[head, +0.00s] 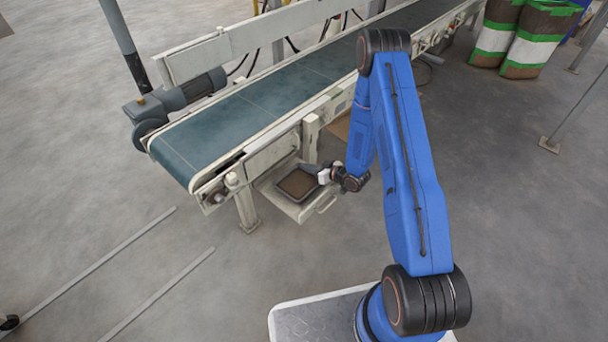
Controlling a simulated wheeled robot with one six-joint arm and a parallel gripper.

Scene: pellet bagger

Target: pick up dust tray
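The dust tray (283,193) is a shallow dark grey tray with brown dust in it. It lies on a pale pulled-out drawer (302,212) under the near end of the conveyor. My gripper (324,176) is at the tray's right edge, reached by my blue arm from the right. Its pale fingers are small in this view. I cannot tell whether they are open or shut, or whether they touch the rim.
The conveyor (255,107) with a green belt runs above and behind the drawer. Its leg (244,205) stands just left of the drawer. Bags (530,42) stand at the back right. Pale rails (150,300) lie on the floor at left. The floor in front of the drawer is clear.

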